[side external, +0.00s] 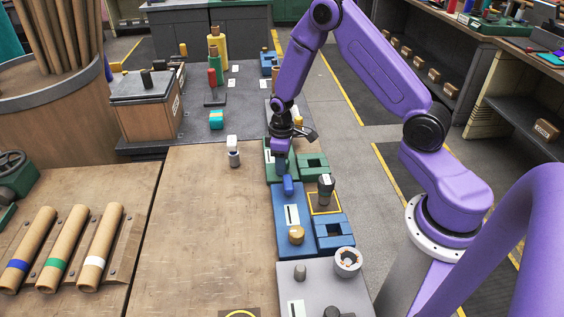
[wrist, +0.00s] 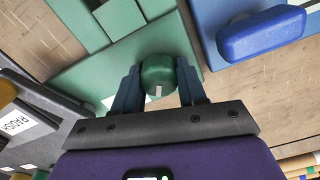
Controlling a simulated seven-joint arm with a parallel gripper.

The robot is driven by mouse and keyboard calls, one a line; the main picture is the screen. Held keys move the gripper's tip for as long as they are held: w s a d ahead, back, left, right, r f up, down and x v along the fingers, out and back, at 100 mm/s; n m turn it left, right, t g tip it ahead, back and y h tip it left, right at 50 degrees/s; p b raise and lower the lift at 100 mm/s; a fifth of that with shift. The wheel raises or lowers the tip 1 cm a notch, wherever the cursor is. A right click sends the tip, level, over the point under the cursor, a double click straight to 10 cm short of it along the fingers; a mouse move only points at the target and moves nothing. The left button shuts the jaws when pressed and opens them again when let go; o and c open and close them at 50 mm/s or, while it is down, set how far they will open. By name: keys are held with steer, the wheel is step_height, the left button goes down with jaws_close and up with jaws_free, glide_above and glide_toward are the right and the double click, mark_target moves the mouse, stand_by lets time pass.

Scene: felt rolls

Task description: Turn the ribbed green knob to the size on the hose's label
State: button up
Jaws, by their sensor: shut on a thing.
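The green knob (wrist: 160,72) sits between my gripper's fingers in the wrist view, with a small pale mark on its near edge. My gripper (wrist: 159,88) is shut on it, one finger on each side. In the side view my gripper (side external: 281,162) points down at the green unit (side external: 270,146), and the knob is hidden there. I cannot make out a hose or read a size on any label.
A blue unit (side external: 281,218) with a blue knob (side external: 289,185) and a tan knob (side external: 297,235) stands close in front of the green one. A green open block (side external: 313,166) is to its right. A grey unit (side external: 315,290) is nearest. The wooden table (side external: 200,230) at left is mostly clear.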

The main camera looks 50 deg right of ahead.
steer(key=shift+w+a+r+m, duration=0.1)
steer(key=shift+w+m, duration=0.1)
steer(key=shift+m, duration=1)
steer(key=o, duration=1)
steer(key=shift+s, duration=0.1)
step_height(320, 180, up, 17)
steer(key=shift+r, duration=0.2)
